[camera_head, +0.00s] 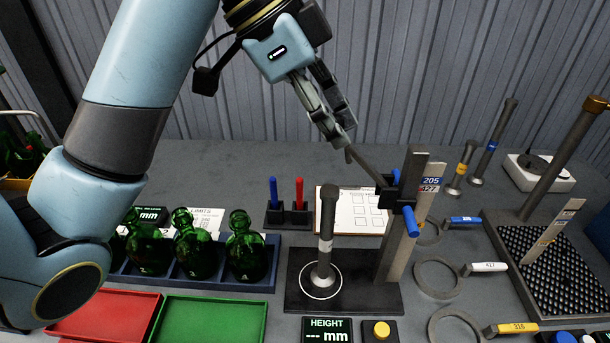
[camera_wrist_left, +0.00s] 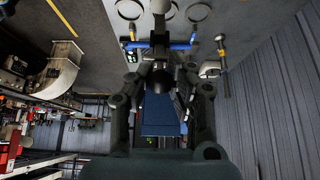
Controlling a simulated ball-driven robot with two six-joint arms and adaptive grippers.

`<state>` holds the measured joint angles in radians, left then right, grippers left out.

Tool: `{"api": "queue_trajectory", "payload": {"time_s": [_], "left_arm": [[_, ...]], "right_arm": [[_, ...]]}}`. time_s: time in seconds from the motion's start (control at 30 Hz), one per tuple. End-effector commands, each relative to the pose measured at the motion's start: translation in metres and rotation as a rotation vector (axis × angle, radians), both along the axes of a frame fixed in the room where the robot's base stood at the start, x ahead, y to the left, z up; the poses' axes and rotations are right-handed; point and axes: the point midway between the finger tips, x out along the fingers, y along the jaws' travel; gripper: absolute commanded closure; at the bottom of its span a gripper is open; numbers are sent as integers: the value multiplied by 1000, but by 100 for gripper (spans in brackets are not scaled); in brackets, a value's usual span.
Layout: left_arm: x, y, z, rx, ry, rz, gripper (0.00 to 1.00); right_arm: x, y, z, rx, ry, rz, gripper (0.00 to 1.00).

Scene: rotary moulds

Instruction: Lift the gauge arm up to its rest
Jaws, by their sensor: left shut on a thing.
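The gauge stand has a dark base (camera_head: 375,294) and an upright column (camera_head: 404,220). The gauge arm (camera_head: 368,167) is a thin dark bar on a pivot with blue knobs (camera_head: 409,221) at the column. It tilts up to the left from the pivot. My left gripper (camera_head: 345,145) is shut on the bar's raised free end, and the bar also shows in the wrist view (camera_wrist_left: 159,45). A dark grey metal pin (camera_head: 326,240) with a pale band stands upright in the white ring on the base, below the gripper and apart from it. My right gripper is not in view.
Green bottles (camera_head: 245,245) stand in a blue rack, with red (camera_head: 103,315) and green (camera_head: 213,320) trays in front. A pen stand (camera_head: 288,216) and a clipboard (camera_head: 352,224) lie behind the gauge. Ring gauges (camera_head: 437,296) and a dark studded tray (camera_head: 498,255) are to its right.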

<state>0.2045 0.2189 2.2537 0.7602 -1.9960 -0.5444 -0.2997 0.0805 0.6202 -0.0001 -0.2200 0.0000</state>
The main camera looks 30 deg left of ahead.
Motion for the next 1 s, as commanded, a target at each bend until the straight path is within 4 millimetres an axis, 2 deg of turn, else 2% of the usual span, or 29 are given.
{"api": "queue_trajectory", "payload": {"time_s": [0.2, 0.43, 0.53, 0.73, 0.77, 1.0], "left_arm": [[7, -13, 3, -5, 3, 1, 99], [14, -24, -1, -3, 3, 1, 100], [15, -26, -1, -2, 4, 0, 96], [15, -26, -2, -3, 4, 0, 98], [15, -26, -2, -3, 4, 0, 85], [15, -26, -2, -2, 5, 0, 54]], "right_arm": [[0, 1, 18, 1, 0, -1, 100], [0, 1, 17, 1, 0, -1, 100], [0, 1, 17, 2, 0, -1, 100], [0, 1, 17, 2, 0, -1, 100], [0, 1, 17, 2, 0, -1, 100], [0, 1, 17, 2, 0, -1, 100]]}}
